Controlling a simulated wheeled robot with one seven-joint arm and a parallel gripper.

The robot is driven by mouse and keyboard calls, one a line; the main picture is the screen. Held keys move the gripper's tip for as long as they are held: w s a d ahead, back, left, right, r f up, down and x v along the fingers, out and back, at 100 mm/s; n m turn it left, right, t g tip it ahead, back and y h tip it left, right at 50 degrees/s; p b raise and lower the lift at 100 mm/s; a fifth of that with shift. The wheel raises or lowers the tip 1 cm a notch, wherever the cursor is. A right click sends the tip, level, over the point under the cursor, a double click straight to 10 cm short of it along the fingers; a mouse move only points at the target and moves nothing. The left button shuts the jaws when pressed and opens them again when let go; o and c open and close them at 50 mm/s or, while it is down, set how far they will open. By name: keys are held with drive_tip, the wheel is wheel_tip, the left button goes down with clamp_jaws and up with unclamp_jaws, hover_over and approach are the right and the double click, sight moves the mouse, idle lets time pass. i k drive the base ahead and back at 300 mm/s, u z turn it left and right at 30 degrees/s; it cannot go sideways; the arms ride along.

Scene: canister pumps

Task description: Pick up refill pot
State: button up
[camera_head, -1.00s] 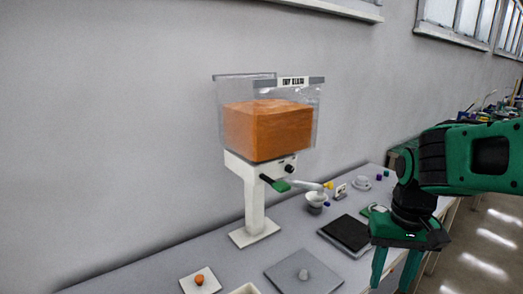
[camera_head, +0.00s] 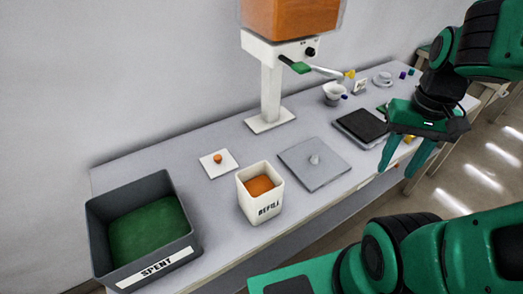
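The refill pot (camera_head: 259,207) is a white square pot labelled "REFILL", standing upright and open near the table's front edge. Orange-brown powder (camera_head: 259,186) shows inside it. My gripper (camera_head: 401,172) is green and points down at the right, over the table's front edge. Its two fingers are spread apart with nothing between them. It is well to the right of the pot and not touching it.
A grey bin (camera_head: 183,250) labelled "SPENT", with green contents, stands left. A white plate with an orange knob (camera_head: 217,158) and a grey plate with a knob (camera_head: 314,160) flank the pot. A dispenser (camera_head: 270,92) stands behind; a black pad (camera_head: 361,126) and cups lie right.

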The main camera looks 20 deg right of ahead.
sight(260, 188)
drive_tip(key=z, duration=1)
drive_tip(key=k, duration=1)
drive_tip(key=z, duration=0.1)
